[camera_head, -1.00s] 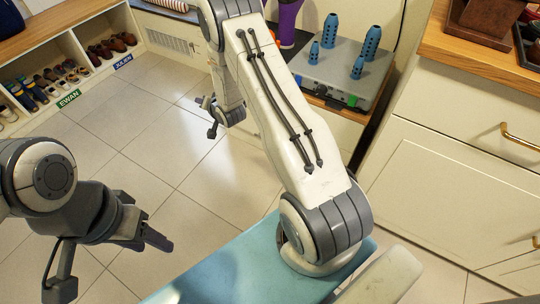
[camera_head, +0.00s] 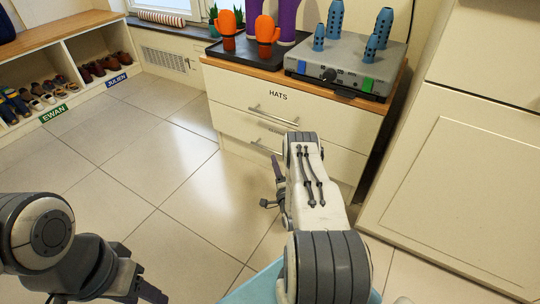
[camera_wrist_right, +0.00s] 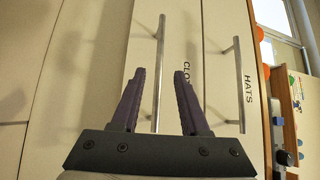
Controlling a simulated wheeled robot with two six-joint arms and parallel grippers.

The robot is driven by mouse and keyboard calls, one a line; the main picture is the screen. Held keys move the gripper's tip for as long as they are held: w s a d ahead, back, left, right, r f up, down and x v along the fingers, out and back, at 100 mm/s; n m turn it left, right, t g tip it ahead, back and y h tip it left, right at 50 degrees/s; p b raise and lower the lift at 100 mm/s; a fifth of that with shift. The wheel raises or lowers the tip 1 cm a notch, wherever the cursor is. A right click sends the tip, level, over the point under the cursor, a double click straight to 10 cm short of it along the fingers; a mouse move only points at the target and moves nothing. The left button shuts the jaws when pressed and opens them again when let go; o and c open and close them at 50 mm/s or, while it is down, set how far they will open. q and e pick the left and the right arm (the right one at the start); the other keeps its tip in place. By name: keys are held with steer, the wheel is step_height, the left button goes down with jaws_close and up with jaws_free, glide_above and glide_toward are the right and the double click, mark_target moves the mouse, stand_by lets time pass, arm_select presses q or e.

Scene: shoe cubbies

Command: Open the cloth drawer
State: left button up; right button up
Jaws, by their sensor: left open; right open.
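The cloth drawer (camera_head: 235,122) is the closed white front below the HATS drawer in the head view. Its label is mostly hidden by my right arm; "CLO" shows in the right wrist view (camera_wrist_right: 187,72). Its metal bar handle (camera_head: 266,148) is partly hidden in the head view. In the right wrist view the handle (camera_wrist_right: 160,60) runs between the spread purple fingers of my right gripper (camera_wrist_right: 158,75). I cannot tell how far the fingertips are from it. My right gripper (camera_head: 272,184) is open and empty. My left gripper (camera_head: 145,290) is open and empty at lower left.
The HATS drawer (camera_head: 240,85) with its handle (camera_head: 273,115) is closed above. A grey device (camera_head: 345,68) with blue pegs and a dark tray (camera_head: 245,47) stand on top. A white cabinet (camera_head: 455,190) is at right, shoe cubbies (camera_head: 60,60) at left. The tiled floor (camera_head: 130,160) is clear.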

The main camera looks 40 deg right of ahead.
mark_target(270, 150)
steer(key=shift+b+x, duration=1.7)
steer(key=shift+x, duration=2.05)
jaws_close()
steer(key=shift+f, duration=0.1)
